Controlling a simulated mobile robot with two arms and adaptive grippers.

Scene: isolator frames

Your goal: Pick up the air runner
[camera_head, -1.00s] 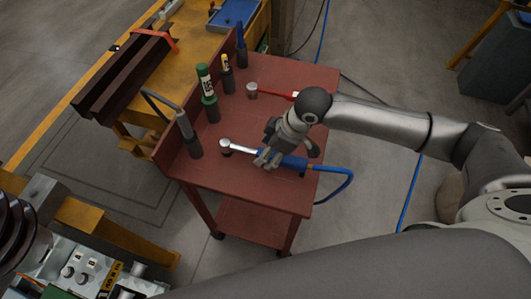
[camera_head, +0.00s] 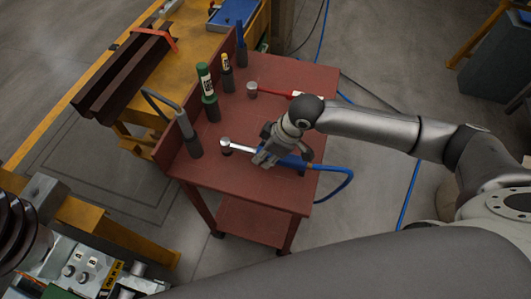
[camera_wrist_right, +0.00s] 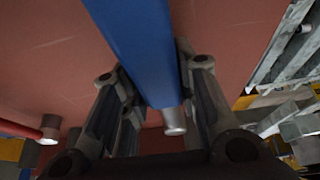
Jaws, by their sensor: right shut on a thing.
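The air runner (camera_head: 292,162) is a blue tool with a silver ratchet head (camera_head: 226,144) and a blue hose at its other end. It lies across the red cart top near its front edge. My right gripper (camera_head: 264,158) is around the blue body from above. In the right wrist view the blue body (camera_wrist_right: 135,40) passes between the two fingers (camera_wrist_right: 158,102), which are shut on it. Whether it is clear of its supports cannot be told. My left gripper is not in view.
The red cart (camera_head: 245,187) also carries a red-handled tool (camera_head: 272,93), a green bottle (camera_head: 207,92) and several upright holders. A grey bent-handled tool (camera_head: 186,130) stands at the left edge. The blue hose (camera_head: 347,184) loops off the cart's right side.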

